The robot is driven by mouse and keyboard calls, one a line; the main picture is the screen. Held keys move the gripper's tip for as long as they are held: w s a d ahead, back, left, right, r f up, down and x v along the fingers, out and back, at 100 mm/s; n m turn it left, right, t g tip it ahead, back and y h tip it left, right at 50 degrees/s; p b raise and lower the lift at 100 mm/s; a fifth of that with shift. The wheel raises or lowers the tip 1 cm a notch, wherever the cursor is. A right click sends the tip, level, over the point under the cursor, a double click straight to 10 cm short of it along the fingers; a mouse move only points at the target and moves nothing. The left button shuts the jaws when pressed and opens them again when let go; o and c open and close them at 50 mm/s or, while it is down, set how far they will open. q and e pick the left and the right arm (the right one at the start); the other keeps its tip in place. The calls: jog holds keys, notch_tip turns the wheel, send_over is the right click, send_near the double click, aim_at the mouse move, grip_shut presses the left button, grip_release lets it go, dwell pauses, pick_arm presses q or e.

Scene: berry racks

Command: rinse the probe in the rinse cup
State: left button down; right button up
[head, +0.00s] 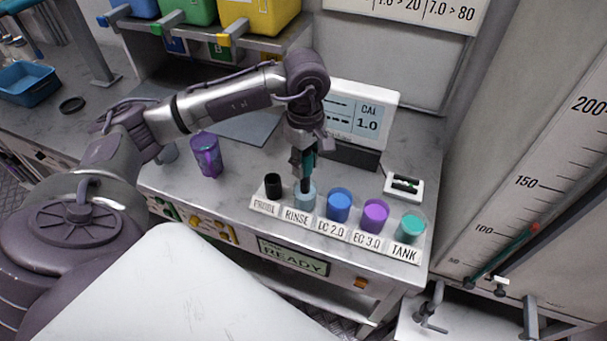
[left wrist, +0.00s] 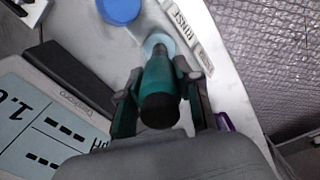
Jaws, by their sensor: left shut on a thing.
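My left gripper (head: 304,146) is shut on the teal probe (head: 308,163) and holds it roughly upright over the cup labelled RINSE. The probe's dark lower end reaches the mouth of the pale blue rinse cup (head: 304,201) and looks to be inside it; how deep I cannot tell. In the left wrist view the probe (left wrist: 160,83) sits between my fingers (left wrist: 158,108), with the rinse cup (left wrist: 155,42) partly hidden beyond it. The black PROBE holder (head: 273,184) stands left of the rinse cup. My right gripper is not in view.
Blue (head: 339,205), purple (head: 374,213) and teal (head: 411,228) cups stand in the label row right of the rinse cup. A screen (head: 362,115) reading CAL 1.0 stands behind. A purple mug (head: 207,157) stands left. A tall graduated tank (head: 545,150) is at right.

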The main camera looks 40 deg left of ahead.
pick_arm(q)
jog(key=shift+r+p, duration=2.25)
jog(key=shift+r, duration=2)
jog(key=shift+f, duration=0.1)
